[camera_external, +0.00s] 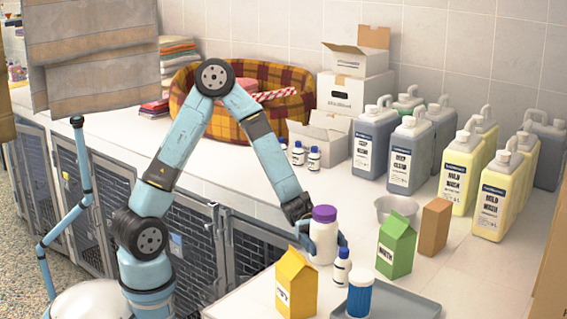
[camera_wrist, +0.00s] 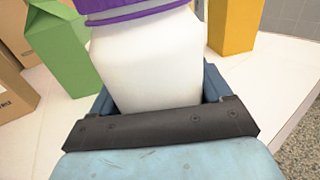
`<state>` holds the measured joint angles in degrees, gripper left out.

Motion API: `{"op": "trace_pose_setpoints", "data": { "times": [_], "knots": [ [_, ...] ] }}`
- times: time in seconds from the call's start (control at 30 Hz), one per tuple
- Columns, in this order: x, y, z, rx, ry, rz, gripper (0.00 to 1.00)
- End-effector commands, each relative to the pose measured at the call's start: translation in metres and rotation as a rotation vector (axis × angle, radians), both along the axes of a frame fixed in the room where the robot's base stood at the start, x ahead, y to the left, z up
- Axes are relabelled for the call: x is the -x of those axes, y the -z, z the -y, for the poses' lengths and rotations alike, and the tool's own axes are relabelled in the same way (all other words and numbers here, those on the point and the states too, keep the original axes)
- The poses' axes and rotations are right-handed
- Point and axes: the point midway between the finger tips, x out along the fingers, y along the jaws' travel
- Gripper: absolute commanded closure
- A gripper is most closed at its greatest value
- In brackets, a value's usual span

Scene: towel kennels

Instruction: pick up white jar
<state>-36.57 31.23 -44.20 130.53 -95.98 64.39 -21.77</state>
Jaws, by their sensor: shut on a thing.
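The white jar (camera_external: 323,243) with a purple lid stands upright at the front right of the counter in the external view. My gripper (camera_external: 320,240) is around it at its lower body, one finger on each side, shut on it. In the wrist view the jar's white body (camera_wrist: 150,62) fills the middle, between the blue fingers (camera_wrist: 158,92), with the purple lid at the top edge. The jar's base is hidden behind a small bottle in the external view, so I cannot tell whether it touches the counter.
A small white bottle (camera_external: 342,268), a blue tub (camera_external: 359,296) and a grey tray (camera_external: 405,304) are close in front. A yellow carton (camera_external: 296,285) is front left; a green carton (camera_external: 396,246), brown box (camera_external: 434,227) and metal bowl (camera_external: 392,207) are to the right. Several jugs (camera_external: 455,178) stand behind.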

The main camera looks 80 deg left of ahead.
Motion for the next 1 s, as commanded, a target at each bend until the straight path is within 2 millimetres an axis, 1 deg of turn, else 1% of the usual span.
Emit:
{"op": "trace_pose_setpoints", "data": {
  "times": [0.03,0.1,0.33,0.47,0.57,0.67,1.0],
  "knots": [
    [0.0,0.0,0.0,0.0,0.0,0.0,0.56],
    [0.0,0.0,0.0,0.0,0.0,0.0,0.59],
    [0.0,-0.001,0.0,0.0,0.0,0.0,0.59],
    [0.0,-0.007,0.0,0.0,-0.001,0.002,0.59],
    [0.0,-0.017,0.0,-0.001,-0.001,0.004,0.59],
    [0.0,-0.032,0.0,-0.002,0.0,0.005,0.59],
    [0.034,-0.073,-0.01,-0.004,-0.002,0.003,0.59]
  ]
}}
